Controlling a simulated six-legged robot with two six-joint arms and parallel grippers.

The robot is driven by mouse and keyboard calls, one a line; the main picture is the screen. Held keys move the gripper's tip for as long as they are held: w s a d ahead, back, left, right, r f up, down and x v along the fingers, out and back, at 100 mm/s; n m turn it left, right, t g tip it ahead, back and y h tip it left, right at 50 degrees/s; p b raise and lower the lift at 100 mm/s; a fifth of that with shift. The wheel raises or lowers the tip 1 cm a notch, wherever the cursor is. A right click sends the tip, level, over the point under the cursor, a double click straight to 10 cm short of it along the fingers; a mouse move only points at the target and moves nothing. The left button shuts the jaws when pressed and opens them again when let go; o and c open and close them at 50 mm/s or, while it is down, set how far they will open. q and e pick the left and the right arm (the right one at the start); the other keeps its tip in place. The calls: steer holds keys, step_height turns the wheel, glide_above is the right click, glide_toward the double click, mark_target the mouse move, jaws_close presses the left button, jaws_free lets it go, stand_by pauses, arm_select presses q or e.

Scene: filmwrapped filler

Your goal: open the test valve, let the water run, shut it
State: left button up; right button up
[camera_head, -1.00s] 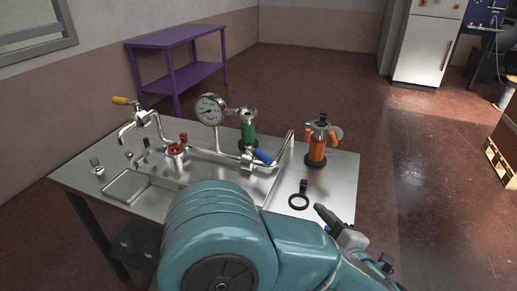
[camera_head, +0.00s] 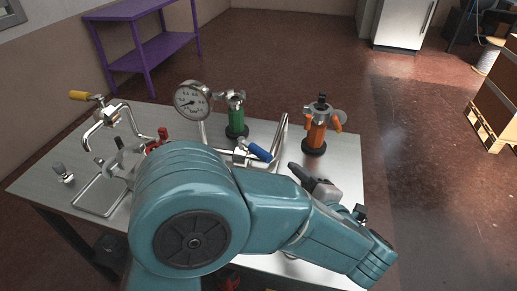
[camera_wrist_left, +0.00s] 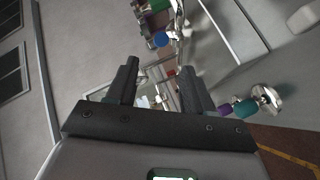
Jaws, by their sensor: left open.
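The bench (camera_head: 349,220) carries chrome pipework with a round dial gauge (camera_head: 192,100). A valve with a blue handle (camera_head: 260,152) sits on the pipe right of the gauge. A curved chrome tap with a yellow handle (camera_head: 79,96) stands at the left above the sink (camera_head: 101,197). I see no running water. My left gripper (camera_head: 297,173) is right of and nearer than the blue handle, apart from it. In the left wrist view, its two black fingers (camera_wrist_left: 160,67) are apart and nothing shows held between them; a blue round end (camera_wrist_left: 161,40) appears beyond them. My right gripper is not in view.
A green-bodied fitting (camera_head: 236,118) stands behind the blue handle, and an orange-handled one (camera_head: 316,130) near the bench's right edge. A red handle (camera_head: 162,136) shows partly behind my arm. A purple table (camera_head: 140,45) stands behind. My arm hides the bench's front.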

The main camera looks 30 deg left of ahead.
mark_target(262, 153)
arm_select(q)
steer(key=b+x, duration=0.1)
steer(key=x, duration=1.3)
steer(key=shift+a+f, duration=0.15)
steer(key=shift+f, duration=0.05)
jaws_close()
